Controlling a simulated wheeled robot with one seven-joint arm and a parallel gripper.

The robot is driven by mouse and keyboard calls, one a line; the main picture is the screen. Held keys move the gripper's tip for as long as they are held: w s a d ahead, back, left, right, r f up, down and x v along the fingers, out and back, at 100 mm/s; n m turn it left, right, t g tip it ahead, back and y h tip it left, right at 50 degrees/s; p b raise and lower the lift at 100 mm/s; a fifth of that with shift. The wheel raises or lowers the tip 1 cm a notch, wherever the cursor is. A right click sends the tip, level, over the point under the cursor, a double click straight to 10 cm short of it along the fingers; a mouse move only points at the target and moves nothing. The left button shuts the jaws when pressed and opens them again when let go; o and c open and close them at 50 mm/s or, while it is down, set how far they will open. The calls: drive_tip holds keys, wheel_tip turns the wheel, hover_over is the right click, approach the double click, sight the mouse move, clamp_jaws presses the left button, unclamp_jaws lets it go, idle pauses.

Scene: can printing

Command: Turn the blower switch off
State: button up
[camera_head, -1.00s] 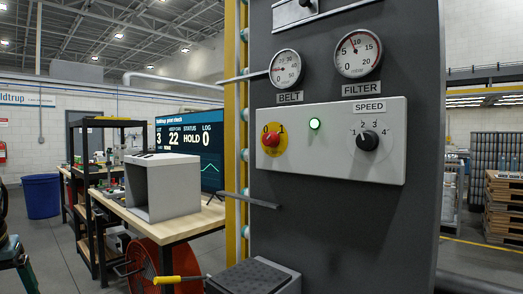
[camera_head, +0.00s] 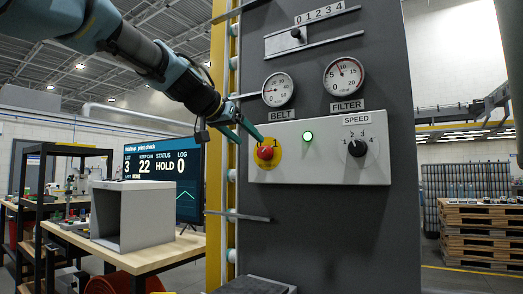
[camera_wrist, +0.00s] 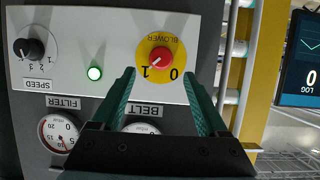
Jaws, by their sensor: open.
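The blower switch is a red knob on a yellow disc (camera_head: 265,155), at the left end of a white control panel (camera_head: 320,170). In the wrist view, the picture is upside down and the red knob (camera_wrist: 160,57) shows with BLOWER, 0 and 1 printed around it. Its pale mark points toward the 1. My gripper (camera_wrist: 159,74) is open with green fingers, one on either side of the disc's lower part in that view, with nothing between them. In the head view my gripper (camera_head: 250,137) is just up and left of the knob; contact cannot be told.
A lit green lamp (camera_head: 308,136) and a black speed knob (camera_head: 357,147) sit right of the switch. Belt (camera_head: 279,90) and filter (camera_head: 345,77) gauges are above. A metal rod (camera_head: 238,215) sticks out below left. A workbench with a grey box (camera_head: 135,215) stands left.

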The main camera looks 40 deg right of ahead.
sight(262, 152)
drive_tip(key=p+x, duration=0.2)
drive_tip(key=x, duration=0.5)
drive_tip(key=shift+w+d+f, duration=0.15)
drive_tip(key=shift+w+d, duration=0.05)
drive_tip(key=shift+d, duration=0.1)
clamp_jaws()
